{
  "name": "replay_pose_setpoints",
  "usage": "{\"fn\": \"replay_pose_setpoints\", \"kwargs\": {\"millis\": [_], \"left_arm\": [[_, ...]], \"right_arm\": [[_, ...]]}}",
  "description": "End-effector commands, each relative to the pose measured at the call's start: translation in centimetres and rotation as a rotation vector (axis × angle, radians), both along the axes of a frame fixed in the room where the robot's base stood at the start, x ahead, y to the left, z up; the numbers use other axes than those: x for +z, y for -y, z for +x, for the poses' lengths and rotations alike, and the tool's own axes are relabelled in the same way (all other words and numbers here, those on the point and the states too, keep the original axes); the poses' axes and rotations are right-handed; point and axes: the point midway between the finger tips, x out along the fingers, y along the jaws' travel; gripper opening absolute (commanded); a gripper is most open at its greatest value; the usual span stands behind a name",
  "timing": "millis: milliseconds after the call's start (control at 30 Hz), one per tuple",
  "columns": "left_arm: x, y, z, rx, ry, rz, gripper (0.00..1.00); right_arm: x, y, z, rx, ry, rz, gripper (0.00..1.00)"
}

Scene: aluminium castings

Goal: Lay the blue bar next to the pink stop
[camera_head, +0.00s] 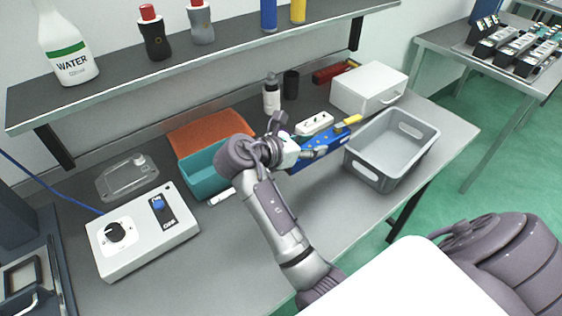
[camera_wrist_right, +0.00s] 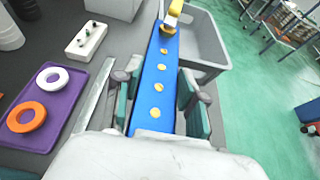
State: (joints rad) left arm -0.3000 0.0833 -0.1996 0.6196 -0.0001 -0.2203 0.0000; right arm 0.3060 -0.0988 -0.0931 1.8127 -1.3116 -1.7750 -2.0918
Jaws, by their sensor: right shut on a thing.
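The blue bar (camera_head: 328,148) is long and flat, with a row of round yellowish spots on its face, seen in the right wrist view (camera_wrist_right: 152,98). A yellow piece (camera_head: 352,119) is at its far end. My right gripper (camera_head: 303,152) is shut on the bar, its teal-padded fingers on either side (camera_wrist_right: 158,88). The bar points toward the back right, beside the grey bin; I cannot tell its height above the table. I cannot make out a pink stop in either view. My left gripper is not in view.
The grey bin (camera_head: 376,180) stands right of the bar, the white box (camera_head: 368,88) behind. A teal bin (camera_head: 197,180) and white control box (camera_head: 142,232) are left. A purple tray (camera_wrist_right: 62,128) holds two rings. The front table middle is bare.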

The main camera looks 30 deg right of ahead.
Motion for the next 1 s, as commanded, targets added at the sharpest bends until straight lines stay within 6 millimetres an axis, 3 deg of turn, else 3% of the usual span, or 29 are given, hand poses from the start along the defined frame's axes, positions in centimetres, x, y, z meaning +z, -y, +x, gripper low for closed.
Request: {"fn": "replay_pose_setpoints", "kwargs": {"millis": [133,333,467,700,1000], "left_arm": [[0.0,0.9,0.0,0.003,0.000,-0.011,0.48],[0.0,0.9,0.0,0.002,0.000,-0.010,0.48],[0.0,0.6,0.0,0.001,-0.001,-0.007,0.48],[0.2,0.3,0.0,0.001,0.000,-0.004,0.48],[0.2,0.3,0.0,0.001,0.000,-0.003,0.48]], "right_arm": [[-1.9,-1.9,3.0,0.003,-0.001,0.000,0.00],[-3.5,-3.3,5.1,0.002,0.002,0.000,0.00],[-4.3,-3.4,5.4,0.002,0.001,-0.001,0.00],[-7.5,-3.4,5.3,0.002,0.000,-0.001,0.00],[-7.7,-3.4,5.3,0.002,0.002,-0.001,0.00]]}}
